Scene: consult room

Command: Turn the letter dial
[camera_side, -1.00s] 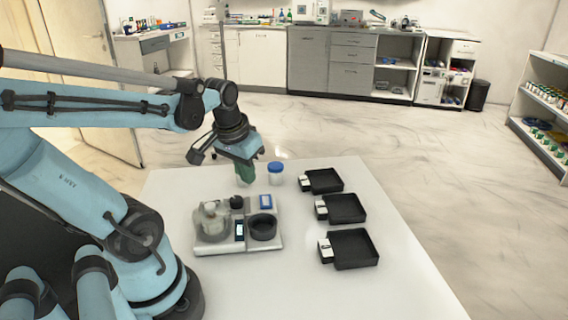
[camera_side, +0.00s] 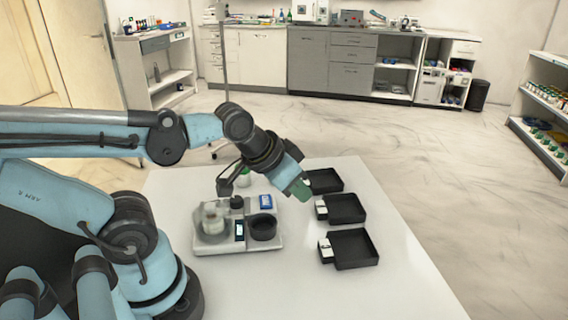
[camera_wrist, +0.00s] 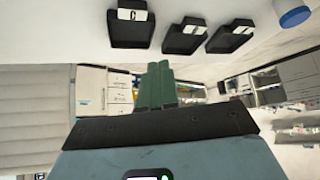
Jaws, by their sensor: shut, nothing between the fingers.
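My gripper (camera_side: 301,189) has green fingers that are shut and empty. It is tilted down to the right, above the table near the farthest black tray. In the wrist view the fingers (camera_wrist: 158,84) lie together, pointing towards the trays. A light grey device (camera_side: 274,241) stands on the table (camera_side: 222,290), left of and nearer than the gripper. It carries a small black knob (camera_side: 237,202), a dark round dish (camera_side: 263,228), a small display (camera_side: 240,230) and a glass vessel (camera_side: 212,219). I cannot tell whether the knob is the letter dial; no letters are readable on it.
Three black trays, far (camera_side: 325,181), middle (camera_side: 346,208) and near (camera_side: 354,249), carry white label blocks. One label (camera_wrist: 131,14) reads C in the wrist view. A small bottle (camera_side: 244,178) stands behind the device. A blue-lidded jar (camera_wrist: 294,14) shows in the wrist view.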

